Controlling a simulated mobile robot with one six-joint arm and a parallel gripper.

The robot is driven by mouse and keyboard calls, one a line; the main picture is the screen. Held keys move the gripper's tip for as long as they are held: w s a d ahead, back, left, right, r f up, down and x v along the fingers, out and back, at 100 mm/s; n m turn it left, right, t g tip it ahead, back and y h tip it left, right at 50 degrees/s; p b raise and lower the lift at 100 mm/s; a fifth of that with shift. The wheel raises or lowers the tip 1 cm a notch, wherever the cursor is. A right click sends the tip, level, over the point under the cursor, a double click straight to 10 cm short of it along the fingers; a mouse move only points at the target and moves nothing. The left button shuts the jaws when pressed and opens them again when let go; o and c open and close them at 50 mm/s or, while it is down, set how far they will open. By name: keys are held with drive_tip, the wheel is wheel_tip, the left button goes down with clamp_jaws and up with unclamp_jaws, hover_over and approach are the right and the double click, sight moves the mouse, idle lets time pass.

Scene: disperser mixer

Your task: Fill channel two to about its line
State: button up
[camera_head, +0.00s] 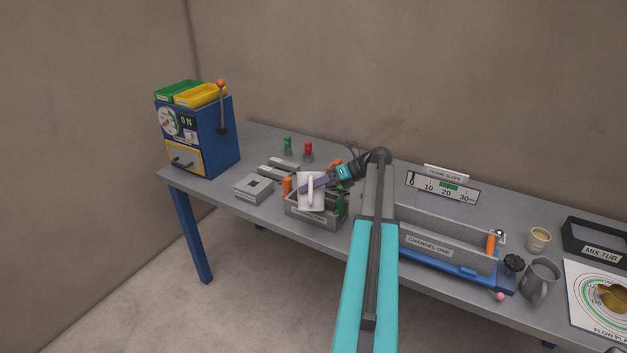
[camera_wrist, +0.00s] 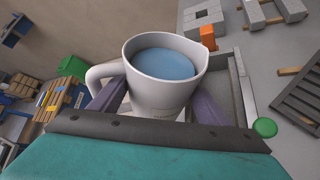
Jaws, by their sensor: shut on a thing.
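My gripper (camera_head: 311,187) is shut on a white jug (camera_head: 304,200). The jug also shows in the wrist view (camera_wrist: 165,100), between my two purple fingers, with its handle at the left and its lip at the upper right. Blue liquid (camera_wrist: 165,64) stands high inside it, and it looks about upright. In the head view the jug is over or in front of a small grey trough (camera_head: 318,222). The trough's label is too small to read, so I cannot tell if it is channel two. Its inside and any fill line are hidden by the jug and gripper.
A longer trough labelled CHANNEL ONE (camera_head: 460,256) stands right of my arm on a blue base. A FRAME SLOPE scale (camera_head: 442,188) stands behind it. Grey blocks (camera_head: 254,188) and a blue machine (camera_head: 205,140) are at the left. A grey mug (camera_head: 538,280) is at the right.

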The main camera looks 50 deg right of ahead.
drive_tip(key=shift+f+m+g+y+p, duration=0.4)
drive_tip(key=shift+f+m+p, duration=0.1)
drive_tip(key=shift+f+p, duration=0.75)
drive_tip(key=shift+r, duration=0.1)
drive_tip(key=shift+r+p, duration=0.15)
drive_tip(key=shift+p, duration=0.85)
drive_tip(key=shift+w+d+r+m+g+y, duration=0.1)
drive_tip(key=shift+d+m+g+y, duration=0.05)
drive_tip(key=shift+m+g+y, duration=0.3)
drive_tip(key=shift+w+d+r+m+g+y, duration=0.1)
drive_tip(key=shift+m+g+y, duration=0.15)
drive_tip(key=shift+m+y, duration=0.3)
idle(4.7)
